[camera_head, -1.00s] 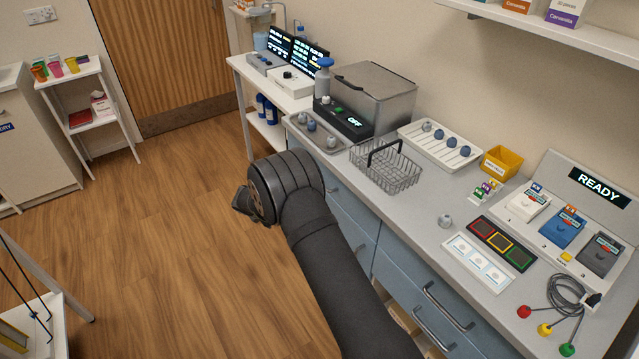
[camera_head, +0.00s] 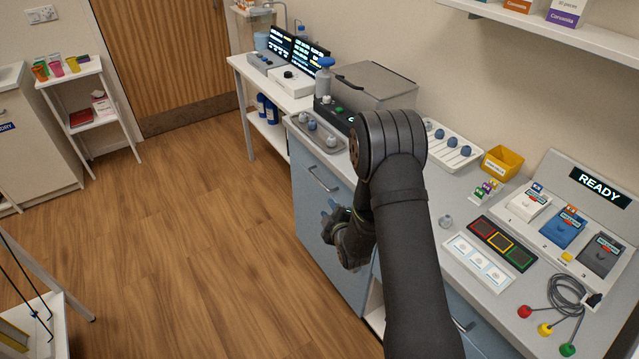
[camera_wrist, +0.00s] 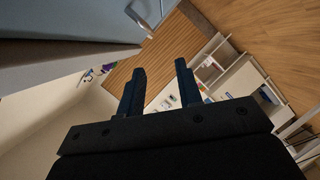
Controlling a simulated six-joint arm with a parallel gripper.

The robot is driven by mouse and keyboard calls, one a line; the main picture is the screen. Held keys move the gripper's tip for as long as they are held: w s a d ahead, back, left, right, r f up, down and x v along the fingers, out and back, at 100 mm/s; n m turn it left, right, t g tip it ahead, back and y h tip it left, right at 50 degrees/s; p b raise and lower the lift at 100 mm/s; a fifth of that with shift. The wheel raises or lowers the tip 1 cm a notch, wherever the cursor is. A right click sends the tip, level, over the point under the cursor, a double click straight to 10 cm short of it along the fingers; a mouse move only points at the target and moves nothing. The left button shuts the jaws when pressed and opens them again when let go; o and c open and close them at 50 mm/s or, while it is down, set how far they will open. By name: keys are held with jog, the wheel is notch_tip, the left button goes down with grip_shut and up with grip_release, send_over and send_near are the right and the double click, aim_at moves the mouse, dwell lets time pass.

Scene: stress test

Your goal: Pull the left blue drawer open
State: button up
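The left blue drawer (camera_head: 309,187) is in the cabinet under the counter's left part, with a metal bar handle (camera_head: 322,180) near its top. Its front looks close to the counter edge; my arm hides its right part. My gripper (camera_head: 335,211) is in front of the blue cabinet, low and right of this handle, pointing left. In the wrist view, the two dark fingers (camera_wrist: 162,87) are apart with nothing between them. A blue front (camera_wrist: 70,22) fills the upper left there, with a metal handle (camera_wrist: 138,18) beyond the fingertips, not between them.
The grey counter (camera_head: 455,203) above holds a steel box (camera_head: 375,88), a white tray (camera_head: 461,162) and a yellow bin (camera_head: 502,161). My arm crosses in front of the counter. The wooden floor (camera_head: 200,240) left of the cabinet is clear.

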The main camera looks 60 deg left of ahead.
aim_at(319, 182)
jog(key=shift+m, duration=0.3)
jog(key=x, duration=0.5)
jog(key=w+r+x, duration=0.1)
jog(key=x, duration=1)
jog(key=shift+w+a+r, duration=0.1)
jog(key=shift+w+r, duration=0.05)
jog(key=shift+w, duration=0.2)
grip_shut()
